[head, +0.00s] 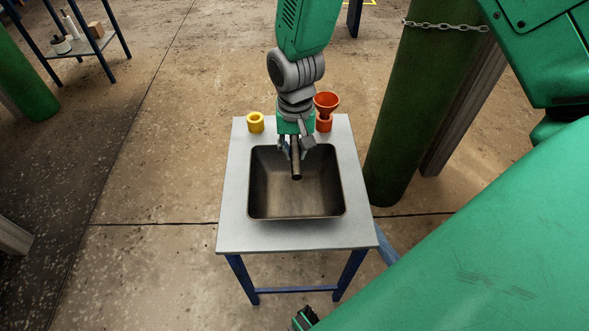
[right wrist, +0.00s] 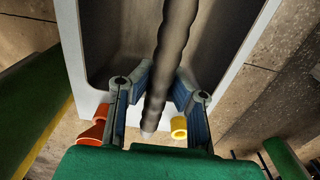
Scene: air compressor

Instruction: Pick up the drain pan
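The drain pan (head: 265,195) is a dark rectangular metal basin on a small grey-topped table (head: 235,235). Its interior also shows in the right wrist view (right wrist: 120,40). My right gripper (head: 296,150) is over the pan's far side. In the right wrist view its two fingers (right wrist: 162,78) are apart, on either side of a dark, ridged rod (right wrist: 163,70). The rod also shows in the head view (head: 296,166), ending over the pan. I cannot tell whether it is attached to the pan or touches the fingers.
A yellow ring-shaped piece (head: 256,122) and an orange funnel (head: 326,102) stand behind the pan on the tabletop. A thick green cylinder (head: 418,110) with a chain stands close right of the table. A shelf (head: 75,43) stands at far left. Floor left of the table is clear.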

